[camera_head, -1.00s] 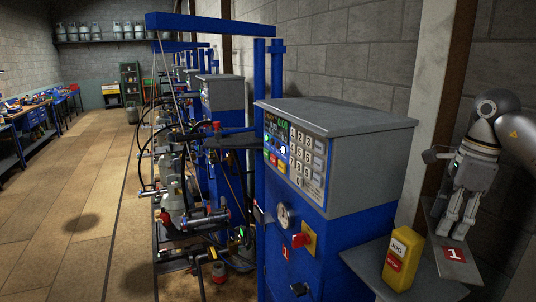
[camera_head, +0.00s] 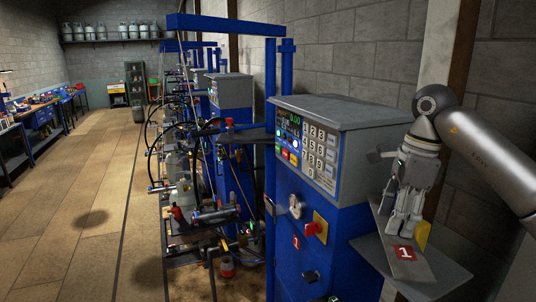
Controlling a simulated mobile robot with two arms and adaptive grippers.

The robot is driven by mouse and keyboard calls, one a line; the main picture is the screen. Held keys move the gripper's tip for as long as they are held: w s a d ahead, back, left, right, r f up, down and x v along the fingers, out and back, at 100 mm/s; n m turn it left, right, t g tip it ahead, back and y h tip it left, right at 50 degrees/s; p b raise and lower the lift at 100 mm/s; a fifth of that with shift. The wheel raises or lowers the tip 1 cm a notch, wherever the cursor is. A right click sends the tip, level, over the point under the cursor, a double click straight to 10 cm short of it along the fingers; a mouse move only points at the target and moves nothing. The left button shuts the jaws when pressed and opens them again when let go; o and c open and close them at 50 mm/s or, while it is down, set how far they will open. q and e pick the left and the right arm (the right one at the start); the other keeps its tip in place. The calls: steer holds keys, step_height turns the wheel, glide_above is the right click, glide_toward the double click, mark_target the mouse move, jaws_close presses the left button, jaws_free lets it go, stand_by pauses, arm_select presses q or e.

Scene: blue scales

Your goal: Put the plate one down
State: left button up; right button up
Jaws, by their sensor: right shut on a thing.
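Plate one (camera_head: 388,235) is a flat grey plate with a red label marked 1. My right gripper (camera_head: 404,228) is shut on it from above, and the plate slopes down toward the camera. The plate is over the grey side shelf (camera_head: 446,279) of the blue scale (camera_head: 345,222). I cannot tell whether it touches the shelf. The yellow JOG box (camera_head: 423,236) is mostly hidden behind the plate and gripper. My left gripper is not in view.
The scale's grey head (camera_head: 350,115) with keypad stands just left of my right gripper. A block wall and a post (camera_head: 430,60) are close behind. More blue scales with hoses (camera_head: 185,180) line up at left. The floor (camera_head: 70,220) farther left is open.

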steer(key=shift+n, duration=0.7)
steer(key=a, duration=0.2)
steer(key=s+a, duration=0.1)
steer(key=a, duration=0.1)
steer(key=shift+a+f, duration=0.1)
steer(key=shift+a, duration=0.25)
steer(key=s+a+f+n+g+h, duration=0.1)
steer(key=s+a+f+n, duration=0.6)
steer(key=s+f+n, duration=0.35)
steer(key=s+a+f+n+g+h, duration=0.1)
steer(key=s+a+f+n, duration=0.7)
steer(key=s+n, duration=0.4)
steer(key=w+d+f+m, duration=0.1)
steer(key=w+d+m, duration=0.1)
steer(key=d, duration=0.4)
steer(key=w+d+f+m, duration=0.1)
steer(key=d+f+m, duration=0.1)
steer(key=d, duration=0.5)
arm_select(q)
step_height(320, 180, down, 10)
steer(key=b, duration=1)
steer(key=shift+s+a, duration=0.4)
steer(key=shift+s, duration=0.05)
arm_select(e)
step_height(320, 180, down, 9)
steer(key=shift+a+y, duration=0.3)
